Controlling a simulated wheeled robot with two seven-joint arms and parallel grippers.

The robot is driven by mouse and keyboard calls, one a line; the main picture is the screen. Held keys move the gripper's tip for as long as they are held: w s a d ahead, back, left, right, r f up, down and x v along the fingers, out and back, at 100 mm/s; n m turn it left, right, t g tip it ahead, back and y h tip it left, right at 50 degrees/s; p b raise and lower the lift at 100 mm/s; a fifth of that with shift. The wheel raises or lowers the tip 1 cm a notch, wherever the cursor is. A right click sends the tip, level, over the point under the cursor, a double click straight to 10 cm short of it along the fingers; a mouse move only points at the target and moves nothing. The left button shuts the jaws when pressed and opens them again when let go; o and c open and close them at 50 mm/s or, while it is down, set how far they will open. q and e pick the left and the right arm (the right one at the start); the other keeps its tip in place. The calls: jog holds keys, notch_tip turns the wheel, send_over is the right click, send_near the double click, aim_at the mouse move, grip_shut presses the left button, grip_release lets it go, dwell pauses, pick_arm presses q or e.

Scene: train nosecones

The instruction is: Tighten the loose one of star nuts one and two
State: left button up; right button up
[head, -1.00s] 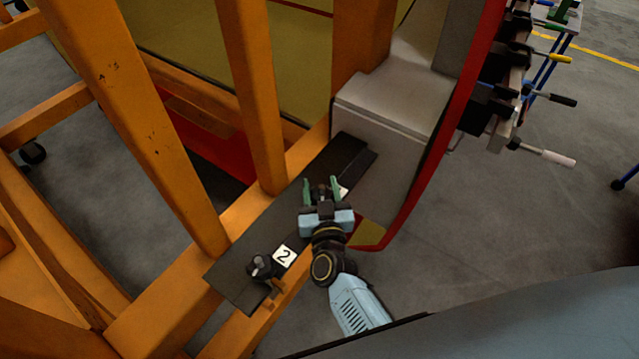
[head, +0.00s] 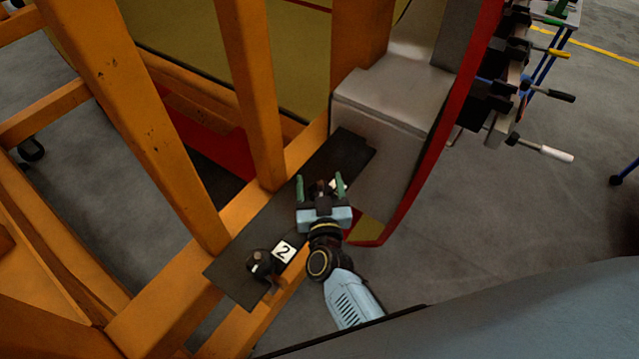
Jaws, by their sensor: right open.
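Star nut two (head: 259,258) is a dark knob on the black plate (head: 232,277), beside a white label (head: 284,251) marked "2". My right gripper (head: 319,184) is over the far part of the plate. Its two green fingers are apart, with a small dark and brownish thing between them, likely star nut one (head: 320,187). I cannot tell whether the fingers touch it. A second white label (head: 340,184) is partly hidden behind the right finger, and its number cannot be read. My left gripper is not in view.
The plate lies on an orange frame (head: 177,276) with upright posts (head: 252,90) close to its left. A grey block with a red-edged panel (head: 385,104) stands beyond it. Several clamps (head: 541,148) hang at the upper right. Grey floor is free at the right.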

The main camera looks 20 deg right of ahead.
jog(key=shift+s, duration=0.1)
jog(key=shift+s+a, duration=0.1)
jog(key=shift+s, duration=0.2)
jog(key=p+v, duration=0.2)
jog(key=v, duration=1)
jog(key=shift+s+p, duration=0.35)
